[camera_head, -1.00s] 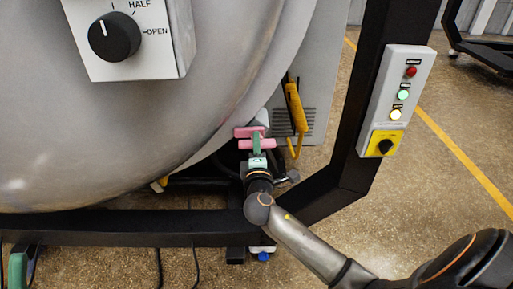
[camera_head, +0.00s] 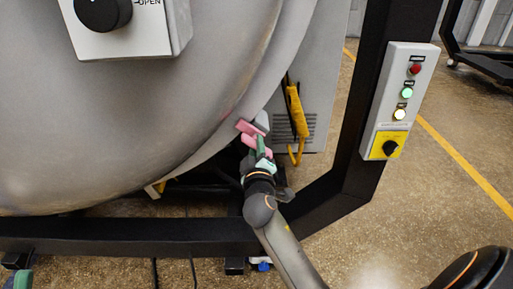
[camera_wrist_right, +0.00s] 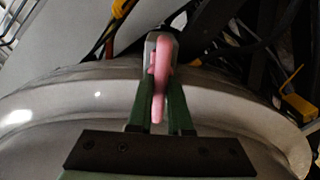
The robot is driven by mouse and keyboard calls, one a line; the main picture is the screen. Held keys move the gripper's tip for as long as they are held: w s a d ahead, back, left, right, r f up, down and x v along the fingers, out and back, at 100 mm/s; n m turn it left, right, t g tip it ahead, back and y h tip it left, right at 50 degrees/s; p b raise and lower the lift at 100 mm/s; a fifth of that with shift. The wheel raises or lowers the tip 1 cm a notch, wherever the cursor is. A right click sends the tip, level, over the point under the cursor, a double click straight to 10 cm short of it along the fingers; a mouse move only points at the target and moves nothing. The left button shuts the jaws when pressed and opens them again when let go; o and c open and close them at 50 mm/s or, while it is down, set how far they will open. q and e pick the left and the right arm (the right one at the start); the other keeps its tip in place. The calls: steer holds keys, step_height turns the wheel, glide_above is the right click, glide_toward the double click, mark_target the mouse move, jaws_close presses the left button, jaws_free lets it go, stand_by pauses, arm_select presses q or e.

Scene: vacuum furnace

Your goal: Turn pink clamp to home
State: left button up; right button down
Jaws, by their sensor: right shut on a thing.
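The pink clamp (camera_head: 250,129) sits at the lower right rim of the big grey round vessel in the head view. It is tilted, slanting down to the right. My right gripper (camera_head: 262,150) has green fingers shut on it from below. In the right wrist view the pink clamp (camera_wrist_right: 161,75) stands between the two green fingers of the right gripper (camera_wrist_right: 161,108), with a grey block behind it. A green tip, apparently my left gripper (camera_head: 22,280), shows at the bottom left corner of the head view, mostly cut off.
The grey vessel (camera_head: 120,120) fills the left. A black frame (camera_head: 355,150) stands right of the clamp and runs below it. A yellow handle (camera_head: 297,110) hangs close by on the right. A control panel (camera_head: 400,95) with lit buttons is on the frame post. Open floor lies right.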

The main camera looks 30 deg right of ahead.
stand_by(0.5)
steer(key=c, duration=0.8)
jaws_free()
steer(key=shift+c, duration=0.2)
arm_select(q)
steer(key=shift+a, duration=0.15)
arm_select(e)
steer(key=shift+s, duration=0.1)
